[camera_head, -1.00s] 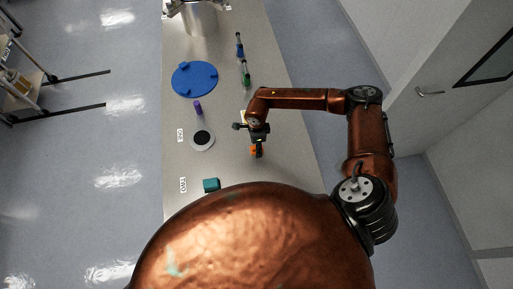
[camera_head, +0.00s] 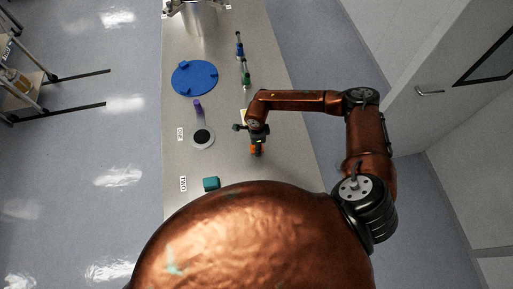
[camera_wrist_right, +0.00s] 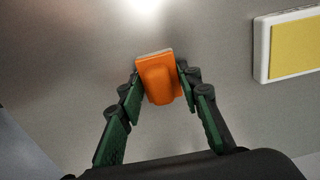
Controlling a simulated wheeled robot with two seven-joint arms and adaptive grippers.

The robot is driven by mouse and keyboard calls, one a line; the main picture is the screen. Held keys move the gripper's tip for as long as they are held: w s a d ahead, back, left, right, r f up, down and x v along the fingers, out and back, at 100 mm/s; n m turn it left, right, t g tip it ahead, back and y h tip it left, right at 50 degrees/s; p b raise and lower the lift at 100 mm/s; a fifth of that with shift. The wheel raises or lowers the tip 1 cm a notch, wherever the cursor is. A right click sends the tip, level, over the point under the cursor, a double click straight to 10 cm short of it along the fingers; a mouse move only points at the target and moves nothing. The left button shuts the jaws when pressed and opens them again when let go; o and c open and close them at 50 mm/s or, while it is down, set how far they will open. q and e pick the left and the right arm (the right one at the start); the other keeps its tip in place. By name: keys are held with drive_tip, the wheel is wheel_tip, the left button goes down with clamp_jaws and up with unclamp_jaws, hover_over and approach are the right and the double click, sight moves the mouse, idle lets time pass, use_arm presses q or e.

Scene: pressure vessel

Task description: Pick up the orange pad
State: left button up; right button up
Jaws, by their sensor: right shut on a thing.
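The orange pad (camera_wrist_right: 158,78) sits between the two fingers of my right gripper (camera_wrist_right: 158,88) in the right wrist view, with a finger against each side. My right gripper is shut on it. In the head view the orange pad (camera_head: 257,151) shows just below my right gripper (camera_head: 257,141), over the grey table. I cannot tell whether the pad still touches the table. My left gripper is not in view.
A yellow pad in a white frame (camera_wrist_right: 292,47) lies right of the gripper.

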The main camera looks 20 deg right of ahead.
drive_tip(key=shift+r, duration=0.1)
drive_tip(key=shift+c, duration=0.4)
drive_tip(key=shift+r, duration=0.6)
drive_tip(key=w+a+r+b, duration=0.3)
drive_tip(key=w+a+r, duration=0.3)
drive_tip(key=a+r, duration=0.5)
drive_tip(key=shift+w+a+r+b, duration=0.35)
drive_tip(key=shift+w+a+b, duration=0.05)
drive_tip(key=shift+a, duration=0.25)
drive_tip(key=o, duration=0.6)
drive_tip(key=shift+c, duration=0.2)
drive_tip(key=c, duration=0.4)
